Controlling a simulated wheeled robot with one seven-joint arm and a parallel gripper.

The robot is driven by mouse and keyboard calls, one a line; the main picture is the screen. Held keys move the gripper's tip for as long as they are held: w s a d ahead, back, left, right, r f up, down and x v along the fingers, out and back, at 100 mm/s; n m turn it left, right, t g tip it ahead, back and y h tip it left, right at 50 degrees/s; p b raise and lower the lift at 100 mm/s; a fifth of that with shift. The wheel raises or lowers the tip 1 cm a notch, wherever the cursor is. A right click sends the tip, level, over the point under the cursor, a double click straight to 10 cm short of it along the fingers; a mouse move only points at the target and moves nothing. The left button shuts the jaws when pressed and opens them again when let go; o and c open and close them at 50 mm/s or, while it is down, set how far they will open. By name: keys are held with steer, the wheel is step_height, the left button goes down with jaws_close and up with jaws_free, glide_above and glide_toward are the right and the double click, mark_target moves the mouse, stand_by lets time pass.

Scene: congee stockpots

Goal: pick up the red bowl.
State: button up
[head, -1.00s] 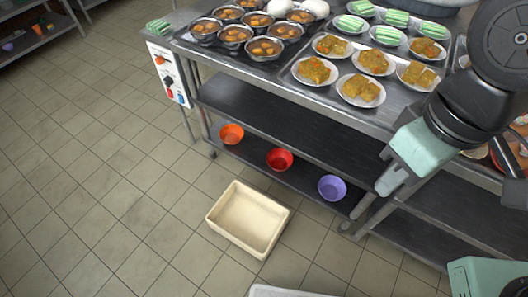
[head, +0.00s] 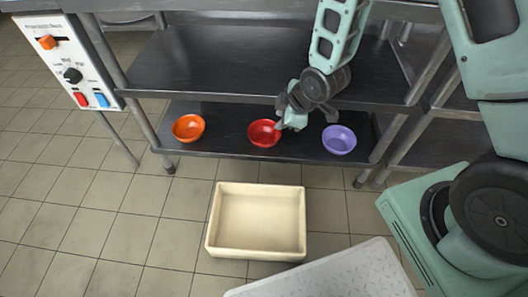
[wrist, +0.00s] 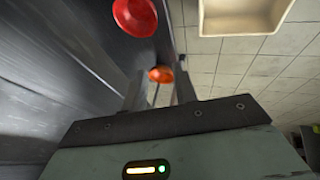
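The red bowl (head: 263,133) stands upright on the lowest shelf, between an orange bowl and a purple bowl. It also shows at the top of the wrist view (wrist: 134,16). My gripper (head: 284,117) is beside the red bowl's right rim, slightly above it in the head view; I cannot tell whether they touch. In the wrist view the two fingers (wrist: 159,88) stand apart with nothing held between them; the orange bowl (wrist: 161,74) shows in the background beyond the gap.
The orange bowl (head: 188,128) is left and the purple bowl (head: 339,139) right on the lowest shelf (head: 225,137). A middle shelf (head: 210,66) lies above, with metal legs at the sides. A cream bin (head: 256,250) stands on the floor in front.

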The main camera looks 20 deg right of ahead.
steer(key=n+t+b, duration=0.1)
steer(key=n+b, duration=0.1)
steer(key=b, duration=0.3)
glide_toward(266, 146)
steer(key=b+x, duration=0.9)
steer(key=x, duration=0.1)
steer(key=shift+r, duration=0.1)
jaws_close()
